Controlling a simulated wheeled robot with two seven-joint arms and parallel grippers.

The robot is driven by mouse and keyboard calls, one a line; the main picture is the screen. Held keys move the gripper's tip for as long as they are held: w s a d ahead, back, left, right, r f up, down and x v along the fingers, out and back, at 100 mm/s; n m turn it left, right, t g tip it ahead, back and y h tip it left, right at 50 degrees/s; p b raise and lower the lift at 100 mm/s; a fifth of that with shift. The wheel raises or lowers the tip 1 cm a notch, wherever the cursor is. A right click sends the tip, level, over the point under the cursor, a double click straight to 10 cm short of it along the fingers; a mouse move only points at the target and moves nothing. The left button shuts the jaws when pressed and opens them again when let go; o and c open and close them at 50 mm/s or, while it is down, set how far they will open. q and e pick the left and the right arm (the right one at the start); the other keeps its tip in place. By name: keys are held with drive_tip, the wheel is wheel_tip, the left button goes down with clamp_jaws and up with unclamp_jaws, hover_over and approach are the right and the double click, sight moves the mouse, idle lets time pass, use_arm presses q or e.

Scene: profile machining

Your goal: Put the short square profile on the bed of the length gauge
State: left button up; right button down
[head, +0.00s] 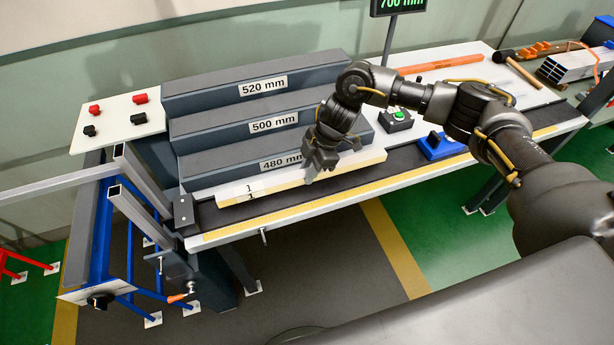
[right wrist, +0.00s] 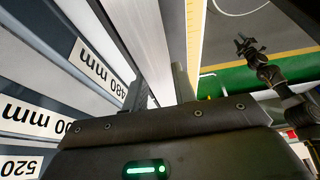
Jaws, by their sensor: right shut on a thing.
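The bar also shows in the right wrist view (right wrist: 143,35), beside the fingers. The bar's left end is a little right of the dark end block (head: 183,210). My left gripper (right wrist: 246,45) shows small in the right wrist view, away from the bench; its fingers are too small to judge.
Grey steps labelled 480, 500 and 520 mm (head: 262,88) rise behind the bar. A yellow scale (head: 270,221) runs along the front edge. A blue block (head: 438,147) sits farther right on the bed, with a green-button box (head: 396,119) behind. Metal profiles (head: 566,68) lie far right.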

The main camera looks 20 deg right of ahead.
drive_tip(key=f, duration=0.1)
drive_tip(key=f+p, duration=0.1)
drive_tip(key=f, duration=0.1)
drive_tip(key=shift+a+f+p, duration=0.1)
drive_tip(key=shift+a+p, duration=0.15)
drive_tip(key=shift+p, duration=0.1)
drive_tip(key=shift+f, duration=0.15)
drive_tip(key=shift+f, duration=0.2)
drive_tip(key=c, duration=1.1)
unclamp_jaws()
